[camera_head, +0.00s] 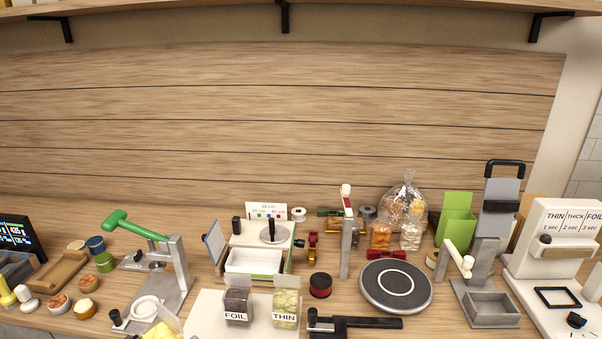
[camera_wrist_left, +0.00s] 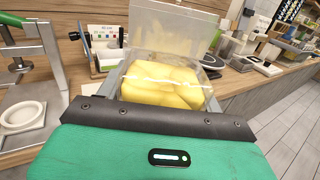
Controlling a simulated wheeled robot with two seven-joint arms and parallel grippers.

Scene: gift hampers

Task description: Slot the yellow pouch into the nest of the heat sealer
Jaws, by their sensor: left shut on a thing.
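A yellow pouch (camera_head: 160,331) with a clear top shows at the bottom left edge of the head view. In the left wrist view the pouch (camera_wrist_left: 165,85) fills the space between the fingers of my left gripper (camera_wrist_left: 163,92), which is shut on it. Its clear top flap stands upright. A white machine (camera_head: 566,224) marked THIN, THICK and FOIL with seconds stands at the far right, with a black rectangular frame (camera_head: 558,298) on its base. Left of it, a grey lever stand has an open grey box (camera_head: 492,309). I cannot tell which is the sealer's nest. My right gripper is out of view.
A green-handled press (camera_head: 176,265) stands close to the pouch. Pouches labelled FOIL (camera_head: 237,306) and THIN (camera_head: 286,308) stand on a white board (camera_head: 205,312). A round dark plate (camera_head: 395,287) and a black tool (camera_head: 355,323) occupy the centre.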

